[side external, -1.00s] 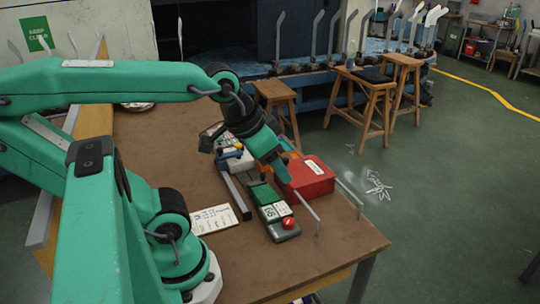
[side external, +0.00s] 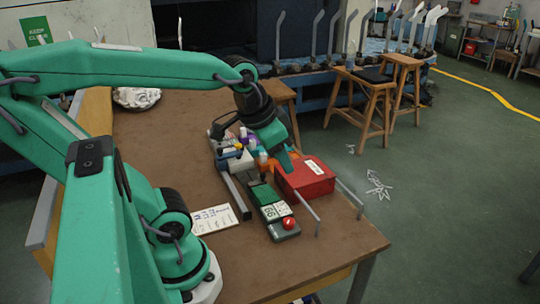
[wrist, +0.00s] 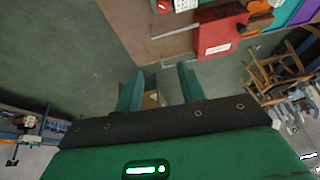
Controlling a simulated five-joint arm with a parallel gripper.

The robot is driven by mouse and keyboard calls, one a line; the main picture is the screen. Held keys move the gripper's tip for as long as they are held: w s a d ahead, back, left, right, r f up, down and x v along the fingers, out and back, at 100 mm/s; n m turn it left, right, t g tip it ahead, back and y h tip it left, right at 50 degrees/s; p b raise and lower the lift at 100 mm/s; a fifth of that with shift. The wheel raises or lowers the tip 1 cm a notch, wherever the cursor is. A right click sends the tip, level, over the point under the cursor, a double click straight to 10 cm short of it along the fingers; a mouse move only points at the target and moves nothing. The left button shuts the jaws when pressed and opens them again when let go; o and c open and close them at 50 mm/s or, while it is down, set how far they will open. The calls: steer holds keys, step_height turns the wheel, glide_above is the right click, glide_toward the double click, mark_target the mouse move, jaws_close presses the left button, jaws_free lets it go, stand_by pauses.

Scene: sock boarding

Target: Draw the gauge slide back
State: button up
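A gauge-like unit (side external: 284,233) lies on the brown table. It has a dark grey body, a green block (side external: 262,193), white number panels (side external: 272,212) and a red knob (side external: 288,222) at its near end. I cannot tell which part is the slide. In the wrist view the red knob (wrist: 163,6) and a white panel (wrist: 185,5) show at the top edge. My gripper (side external: 287,166) points down by the red box's left side, beyond the green block. In the wrist view my gripper (wrist: 160,85) has its fingers spread, with nothing held between them.
A red box (side external: 308,179) stands right of the unit and also shows in the wrist view (wrist: 220,35). Thin metal rods (side external: 306,214) stand near the right table edge. A dark bar (side external: 234,194) and a paper card (side external: 213,218) lie left. The near table (side external: 240,265) is clear.

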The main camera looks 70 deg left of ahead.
steer(key=w+a+f+m+g, duration=0.1)
steer(key=w+a+f, duration=0.15)
steer(key=a, duration=0.25)
steer(key=w+a+f+g, duration=0.2)
steer(key=w+a, duration=0.1)
steer(key=a, duration=0.3)
steer(key=m+g, duration=0.1)
steer(key=g, duration=0.1)
glide_above(262, 174)
steer(key=shift+h, duration=0.3)
step_height(262, 174, down, 8)
steer(key=shift+a+r, duration=0.1)
steer(key=shift+f, duration=3.95)
jaws_close()
